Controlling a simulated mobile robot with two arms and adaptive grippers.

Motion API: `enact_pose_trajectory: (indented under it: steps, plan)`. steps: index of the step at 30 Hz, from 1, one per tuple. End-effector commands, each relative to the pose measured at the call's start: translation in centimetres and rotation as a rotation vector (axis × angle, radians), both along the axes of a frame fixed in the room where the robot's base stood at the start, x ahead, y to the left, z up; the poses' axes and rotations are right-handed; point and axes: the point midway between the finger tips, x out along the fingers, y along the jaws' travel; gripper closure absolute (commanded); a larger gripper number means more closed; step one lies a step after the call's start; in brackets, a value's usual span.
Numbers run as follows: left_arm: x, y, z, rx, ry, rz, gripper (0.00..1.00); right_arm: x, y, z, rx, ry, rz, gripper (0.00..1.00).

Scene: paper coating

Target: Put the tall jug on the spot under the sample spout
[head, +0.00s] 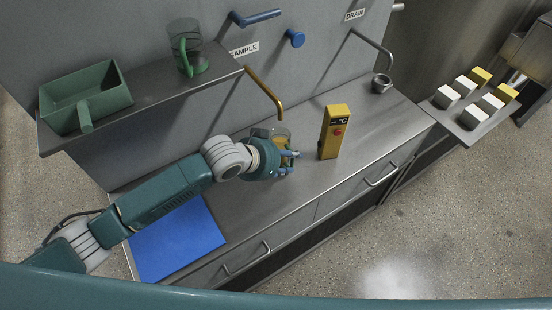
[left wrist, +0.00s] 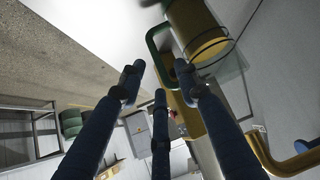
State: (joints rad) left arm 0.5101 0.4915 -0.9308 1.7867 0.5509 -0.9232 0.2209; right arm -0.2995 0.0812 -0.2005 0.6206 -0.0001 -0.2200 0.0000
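A clear jug with a green handle and amber contents (head: 283,134) stands on the counter, just below the brass sample spout (head: 266,92). My left gripper (head: 291,157) is beside it and partly hides it. In the left wrist view the jug (left wrist: 200,35) is at the top, and the spout (left wrist: 285,163) is at lower right. The blue fingers of my left gripper (left wrist: 158,75) are spread, with tips apart near the green handle; firm contact is not clear. Another clear jug with a green handle (head: 186,48) stands on the shelf. The spot under the jug is hidden. My right gripper is not in view.
A yellow °C box (head: 334,132) stands on the counter right of the jug. A blue mat (head: 178,240) lies at front left. The shelf (head: 150,95) holds a green scoop-like bin (head: 85,97). A drain cup (head: 381,83) and several white and yellow blocks are at right.

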Motion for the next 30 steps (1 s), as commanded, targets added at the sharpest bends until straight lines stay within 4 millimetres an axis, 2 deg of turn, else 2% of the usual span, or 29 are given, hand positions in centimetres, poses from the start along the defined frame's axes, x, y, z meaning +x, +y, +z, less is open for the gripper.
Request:
enact_pose_trajectory:
  steps: [6, 12, 18, 30]
  plan:
    - [-2.4, 2.4, 3.2, 0.000, -0.001, 0.001, 0.67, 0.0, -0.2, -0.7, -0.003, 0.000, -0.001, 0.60]
    - [-3.9, 3.8, 5.4, 0.000, 0.000, 0.000, 0.67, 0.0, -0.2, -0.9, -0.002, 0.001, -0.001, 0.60]
    - [-4.5, 4.2, 6.1, 0.000, 0.001, 0.001, 0.67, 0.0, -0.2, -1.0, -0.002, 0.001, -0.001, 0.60]
    - [-4.4, 4.2, 6.1, 0.000, 0.001, 0.001, 0.67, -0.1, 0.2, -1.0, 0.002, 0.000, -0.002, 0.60]
